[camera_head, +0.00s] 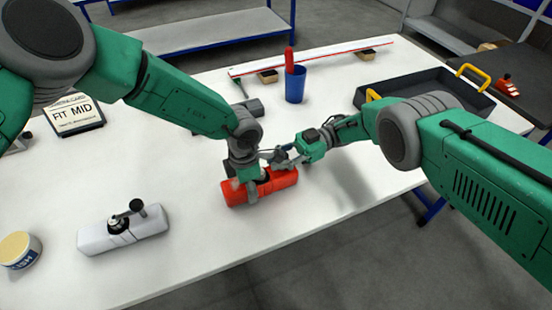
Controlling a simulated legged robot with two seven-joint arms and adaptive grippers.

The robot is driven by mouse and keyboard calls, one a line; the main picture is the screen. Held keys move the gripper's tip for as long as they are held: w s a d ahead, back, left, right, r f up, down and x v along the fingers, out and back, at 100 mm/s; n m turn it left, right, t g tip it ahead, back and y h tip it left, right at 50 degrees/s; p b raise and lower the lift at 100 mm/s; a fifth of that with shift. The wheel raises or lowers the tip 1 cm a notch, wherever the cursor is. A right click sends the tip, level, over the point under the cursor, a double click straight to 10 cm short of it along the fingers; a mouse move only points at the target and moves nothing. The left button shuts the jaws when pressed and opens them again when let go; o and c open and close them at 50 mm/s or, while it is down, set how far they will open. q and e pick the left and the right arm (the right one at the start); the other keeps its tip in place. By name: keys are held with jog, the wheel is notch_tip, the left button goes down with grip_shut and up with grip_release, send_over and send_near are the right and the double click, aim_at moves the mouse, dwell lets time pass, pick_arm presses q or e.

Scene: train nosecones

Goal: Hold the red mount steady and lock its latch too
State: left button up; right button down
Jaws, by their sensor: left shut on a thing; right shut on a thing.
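The red mount (262,190) is a red block lying on the white table near the middle of the head view. My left gripper (250,188) comes down on it from above and is shut on it, covering its left part. My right gripper (280,160) reaches in from the right to the top of the mount and is shut on a small part there. That part looks like the mount's latch, but the fingers hide most of it, so its position cannot be told.
A white mount (122,230) with a dark knobbed lever lies at the left front, beside a round tub (18,250). A sign (75,114) reads FIT MID. A blue cup (296,85), a long rail (320,56) and a black tray (400,84) stand behind. The right front table is clear.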

jog(key=shift+s+d+f, duration=0.15)
jog(key=shift+f, duration=0.05)
dwell(0.4)
jog(key=c, duration=1.6)
grip_release()
jog(key=shift+r, duration=0.15)
jog(key=shift+w+t, duration=0.2)
jog(key=shift+t, duration=0.1)
